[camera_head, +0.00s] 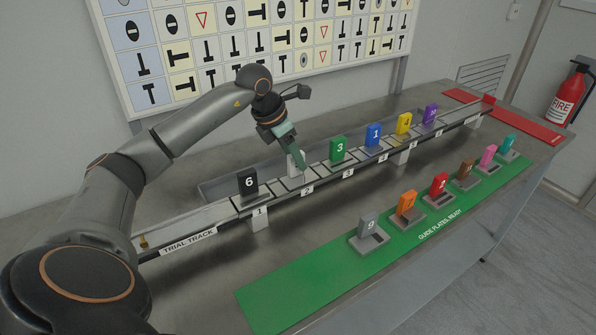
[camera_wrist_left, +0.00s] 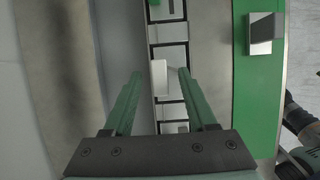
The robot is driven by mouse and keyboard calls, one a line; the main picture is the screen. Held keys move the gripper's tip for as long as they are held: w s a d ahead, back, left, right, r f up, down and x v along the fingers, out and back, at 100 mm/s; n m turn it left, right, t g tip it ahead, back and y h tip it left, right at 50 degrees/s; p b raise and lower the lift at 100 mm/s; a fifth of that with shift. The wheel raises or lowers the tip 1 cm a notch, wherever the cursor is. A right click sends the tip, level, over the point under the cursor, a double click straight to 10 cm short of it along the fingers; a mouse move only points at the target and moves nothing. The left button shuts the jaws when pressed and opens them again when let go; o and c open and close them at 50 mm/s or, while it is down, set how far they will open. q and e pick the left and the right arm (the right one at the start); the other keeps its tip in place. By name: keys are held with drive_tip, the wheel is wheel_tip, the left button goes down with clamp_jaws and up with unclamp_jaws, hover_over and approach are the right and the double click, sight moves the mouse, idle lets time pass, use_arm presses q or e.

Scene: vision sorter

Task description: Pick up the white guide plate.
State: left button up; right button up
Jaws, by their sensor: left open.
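The white guide plate (camera_head: 292,166) stands upright in the trial track, between the black plate 6 (camera_head: 248,183) and the green plate 3 (camera_head: 337,149). My left gripper (camera_head: 301,167) is over it from above and partly hides it; any number on it cannot be read. In the left wrist view the white plate (camera_wrist_left: 159,74) shows between the two green fingertips of my left gripper (camera_wrist_left: 160,74), with a gap on each side. The left gripper is open and holds nothing. The jaws of my right gripper do not show.
The track (camera_head: 200,222) also holds a blue plate (camera_head: 373,136), a yellow plate (camera_head: 404,124) and a purple plate (camera_head: 430,114). Several plates on bases, such as the grey one (camera_head: 367,226), stand on the green mat (camera_head: 290,291). Bare table lies between track and mat.

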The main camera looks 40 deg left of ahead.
use_arm(q)
drive_tip(key=shift+x, duration=1)
clamp_jaws()
drive_tip(key=shift+r, duration=0.1)
